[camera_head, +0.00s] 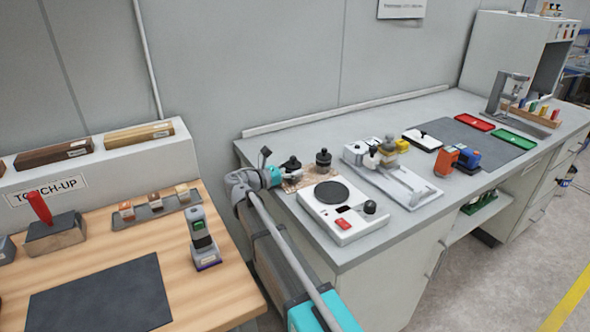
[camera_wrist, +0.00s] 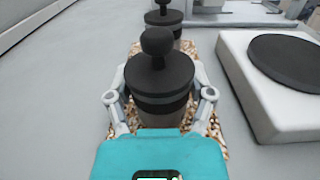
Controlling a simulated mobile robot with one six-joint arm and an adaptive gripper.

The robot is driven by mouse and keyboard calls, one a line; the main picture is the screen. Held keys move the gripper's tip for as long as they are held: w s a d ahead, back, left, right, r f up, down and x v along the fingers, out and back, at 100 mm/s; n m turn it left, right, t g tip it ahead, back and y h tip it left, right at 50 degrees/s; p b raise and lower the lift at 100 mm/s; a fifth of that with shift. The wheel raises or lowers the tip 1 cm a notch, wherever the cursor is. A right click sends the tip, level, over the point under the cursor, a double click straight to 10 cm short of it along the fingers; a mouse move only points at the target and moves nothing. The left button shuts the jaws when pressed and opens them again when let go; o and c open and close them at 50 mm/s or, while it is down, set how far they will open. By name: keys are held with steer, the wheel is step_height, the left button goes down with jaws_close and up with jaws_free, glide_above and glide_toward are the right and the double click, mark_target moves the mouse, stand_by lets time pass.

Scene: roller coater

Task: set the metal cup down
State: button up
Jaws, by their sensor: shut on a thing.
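The metal cup (camera_wrist: 160,116) has a black lid with a round knob and a grey body; it is upright between the fingers of my gripper (camera_wrist: 158,95) in the wrist view. My gripper is shut on it, one finger on each side. In the head view the held cup (camera_head: 291,163) is at the left end of the grey bench, over a speckled mat (camera_head: 296,185). I cannot tell whether its base touches the mat. A second, similar black-lidded cup (camera_head: 323,157) stands just beyond it and also shows in the wrist view (camera_wrist: 166,17).
A white hotplate-like device (camera_head: 318,222) with a round black plate is close to the right of the mat. A roller coater device (camera_head: 405,180) stands farther right. A wooden touch-up bench (camera_head: 180,275) is at the left. The bench behind the cups is clear.

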steer(key=o, duration=1.3)
steer(key=shift+r, duration=0.1)
steer(key=shift+s+a, duration=0.1)
steer(key=shift+v, duration=3.65)
